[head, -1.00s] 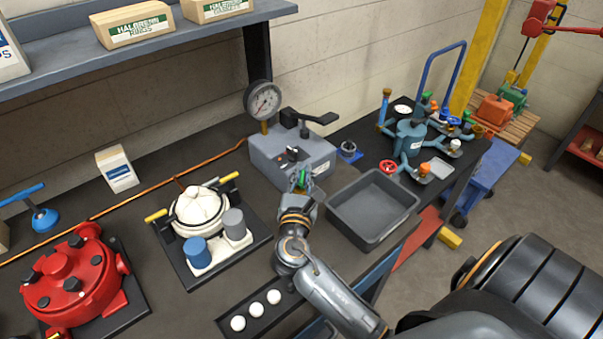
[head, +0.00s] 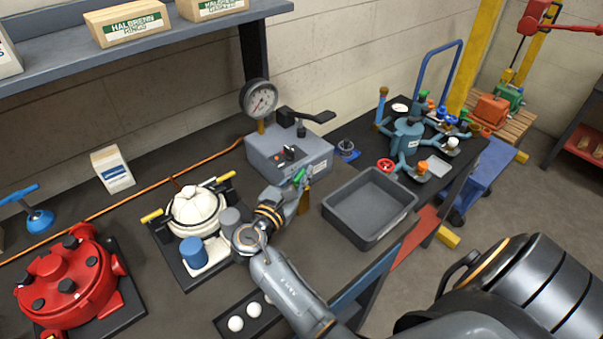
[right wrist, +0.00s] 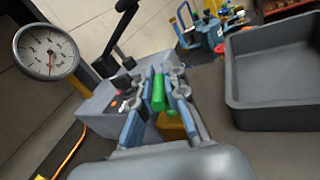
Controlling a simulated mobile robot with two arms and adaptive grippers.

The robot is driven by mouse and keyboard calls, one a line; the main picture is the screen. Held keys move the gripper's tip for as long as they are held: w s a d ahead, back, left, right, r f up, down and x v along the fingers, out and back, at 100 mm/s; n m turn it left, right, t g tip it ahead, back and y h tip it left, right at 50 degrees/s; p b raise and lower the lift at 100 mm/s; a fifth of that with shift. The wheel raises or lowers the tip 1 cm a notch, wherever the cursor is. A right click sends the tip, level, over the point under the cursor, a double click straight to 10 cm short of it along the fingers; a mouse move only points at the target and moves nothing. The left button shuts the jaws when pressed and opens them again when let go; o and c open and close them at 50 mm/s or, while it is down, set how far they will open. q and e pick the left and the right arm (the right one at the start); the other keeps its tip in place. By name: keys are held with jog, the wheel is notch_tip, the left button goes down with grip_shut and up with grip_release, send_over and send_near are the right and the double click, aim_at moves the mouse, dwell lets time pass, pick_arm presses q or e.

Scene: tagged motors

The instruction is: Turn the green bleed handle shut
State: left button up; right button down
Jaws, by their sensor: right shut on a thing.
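The green bleed handle (right wrist: 158,93) sits between the fingers of my right gripper (right wrist: 157,100) in the right wrist view. In the head view the green handle (head: 299,176) shows at the tip of the right gripper (head: 298,188), at the front of the grey pump box (head: 276,154). The right gripper is shut on the handle. A brass part (right wrist: 170,125) shows just below the handle. The pressure gauge (head: 259,99) stands at the back left of the box and also shows in the right wrist view (right wrist: 46,52). My left gripper is not in view.
An empty grey tray (head: 369,207) stands just right of the gripper. A black lever (head: 312,115) tops the box. Left are a white domed part (head: 195,207) with cylinders and a red flanged housing (head: 66,281). A copper line (head: 143,186) runs along the bench.

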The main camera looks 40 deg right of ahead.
jog(key=c, duration=1.4)
grip_release()
jog(key=shift+o, duration=0.2)
jog(key=shift+t, duration=0.3)
